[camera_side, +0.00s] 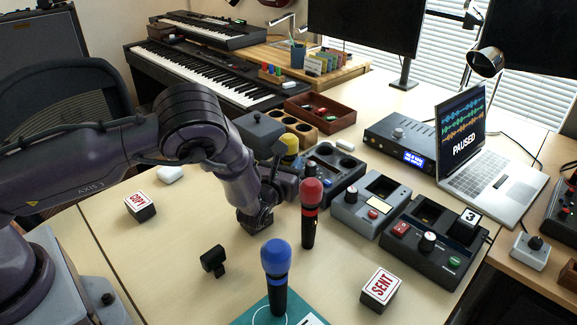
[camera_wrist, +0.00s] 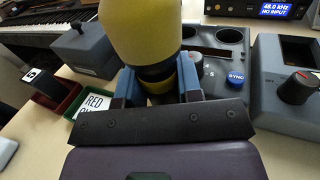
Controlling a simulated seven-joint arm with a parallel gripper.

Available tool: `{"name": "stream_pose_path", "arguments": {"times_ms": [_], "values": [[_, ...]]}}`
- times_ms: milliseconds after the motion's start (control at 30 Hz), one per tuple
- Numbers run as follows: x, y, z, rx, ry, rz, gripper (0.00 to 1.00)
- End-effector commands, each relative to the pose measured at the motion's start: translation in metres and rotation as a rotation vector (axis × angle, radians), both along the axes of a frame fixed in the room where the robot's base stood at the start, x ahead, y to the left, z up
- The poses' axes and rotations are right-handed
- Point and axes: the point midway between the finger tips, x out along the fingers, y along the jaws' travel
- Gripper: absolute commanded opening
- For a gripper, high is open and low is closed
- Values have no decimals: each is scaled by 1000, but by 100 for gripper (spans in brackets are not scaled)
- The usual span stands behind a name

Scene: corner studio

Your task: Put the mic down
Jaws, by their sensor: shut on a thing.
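My gripper (camera_wrist: 157,82) is shut on the yellow microphone (camera_wrist: 145,32), with one blue finger on each side of it. In the side view the yellow microphone's head (camera_side: 289,145) shows beside my wrist; its lower end is hidden, so I cannot tell whether it touches anything below. A red microphone (camera_side: 311,212) stands upright on the table to the right of my gripper. A blue microphone (camera_side: 276,262) stands upright at the front on a teal mat (camera_side: 250,315). A black clip-like holder (camera_side: 213,260) sits on the bare table to the left.
A device with round wells (camera_side: 333,168) stands behind the red microphone, with grey (camera_side: 362,205) and black (camera_side: 432,243) consoles to its right. A SENT block (camera_side: 380,288) and a COPY block (camera_side: 140,205) lie on the table. The table's front left is largely clear.

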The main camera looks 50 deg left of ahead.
Motion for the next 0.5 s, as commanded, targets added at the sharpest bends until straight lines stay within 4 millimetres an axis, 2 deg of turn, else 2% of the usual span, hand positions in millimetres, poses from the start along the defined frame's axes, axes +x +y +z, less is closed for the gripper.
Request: {"name": "stream_pose_path", "arguments": {"times_ms": [433, 467, 500], "values": [[0, 0, -9, 1, -5, -1, 0], [0, 0, -9, 0, -3, -1, 35], [0, 0, -9, 0, -3, 0, 44]]}}
